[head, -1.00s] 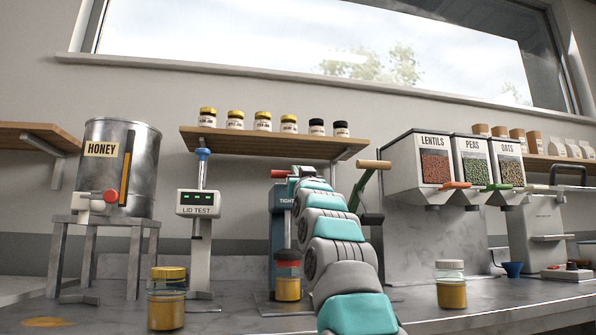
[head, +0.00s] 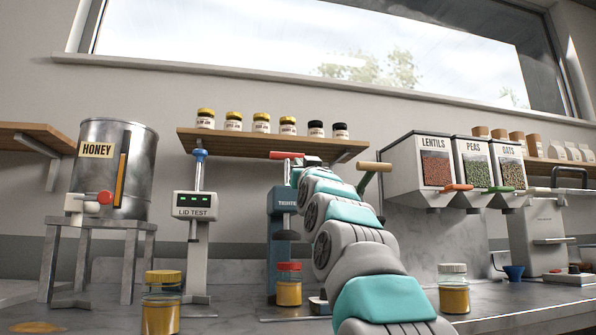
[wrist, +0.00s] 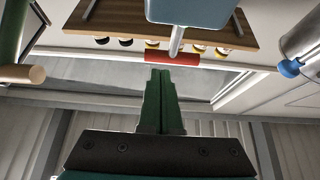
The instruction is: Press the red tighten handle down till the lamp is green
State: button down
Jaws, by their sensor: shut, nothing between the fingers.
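The red tighten handle (head: 285,155) sticks out at the top of the blue-grey tighten station (head: 284,248), raised and close to level. It also shows in the wrist view as a red bar (wrist: 171,57) just beyond my fingertips. My gripper (wrist: 160,72) is shut and empty; whether it touches the handle I cannot tell. In the head view my gripper is small and partly hidden by my arm, just right of the handle. A jar with a red lid (head: 289,285) stands under the station, with the press head (head: 287,235) above its lid. I see no lamp on the station.
A lid test stand (head: 195,212) with green lights is to the left. A yellow-lidded jar (head: 162,303) and a pale-lidded jar (head: 453,288) stand in front. A wooden shelf (head: 255,145) is behind. A green lever with wooden grip (head: 374,167) is close on the right.

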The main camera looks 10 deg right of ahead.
jog(key=shift+r+b+v, duration=0.1)
jog(key=shift+b+v, duration=0.25)
jog(key=shift+v, duration=1.1)
jog(key=shift+r+b+v, duration=0.15)
jog(key=shift+b+v, duration=0.15)
jog(key=shift+v, duration=1.1)
jog(key=shift+s, duration=0.15)
